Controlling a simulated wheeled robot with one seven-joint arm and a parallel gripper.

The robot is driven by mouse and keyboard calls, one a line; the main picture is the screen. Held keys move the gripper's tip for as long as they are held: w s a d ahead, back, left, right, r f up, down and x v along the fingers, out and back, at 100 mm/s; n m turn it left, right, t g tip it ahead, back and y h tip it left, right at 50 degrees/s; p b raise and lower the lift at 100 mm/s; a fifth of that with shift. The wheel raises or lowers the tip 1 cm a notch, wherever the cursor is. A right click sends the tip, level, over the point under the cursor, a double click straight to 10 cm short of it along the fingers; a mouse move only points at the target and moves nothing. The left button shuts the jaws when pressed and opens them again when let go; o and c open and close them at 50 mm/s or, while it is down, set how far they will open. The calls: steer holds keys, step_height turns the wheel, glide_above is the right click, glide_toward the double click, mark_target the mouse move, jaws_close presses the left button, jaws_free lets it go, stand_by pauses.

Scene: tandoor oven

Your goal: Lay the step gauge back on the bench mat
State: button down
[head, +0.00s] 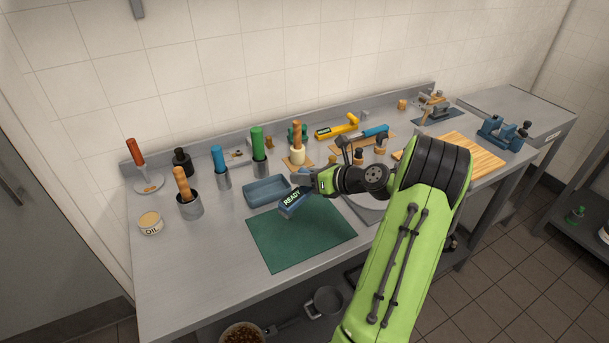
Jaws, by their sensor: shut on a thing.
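The green bench mat (300,240) lies flat on the steel bench, left of my arm. My gripper (303,186) is over the far edge of the mat. It is shut on a blue block labelled "READY" (290,205), which appears to be the step gauge. The block hangs tilted at the mat's far edge. I cannot tell whether it touches the mat. The fingertips and part of the block are hard to make out at this size.
A blue-grey tray (266,191) stands just behind the mat. A yellow tool (337,128) lies behind. A wooden board (465,152) is at right. The mat's near part is clear.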

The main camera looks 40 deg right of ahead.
steer(key=shift+a+r+p, duration=0.1)
steer(key=shift+r+p, duration=0.1)
steer(key=shift+p, duration=0.2)
step_height(320, 180, down, 8)
steer(key=b, duration=0.2)
steer(key=shift+f+b, duration=0.2)
steer(key=shift+b, duration=0.15)
steer(key=shift+f, duration=0.25)
steer(key=shift+p, duration=0.45)
steer(key=shift+f, duration=0.3)
steer(key=shift+f, duration=0.25)
steer(key=c, duration=0.7)
jaws_free()
steer(key=shift+c, duration=0.2)
steer(key=shift+o, duration=0.4)
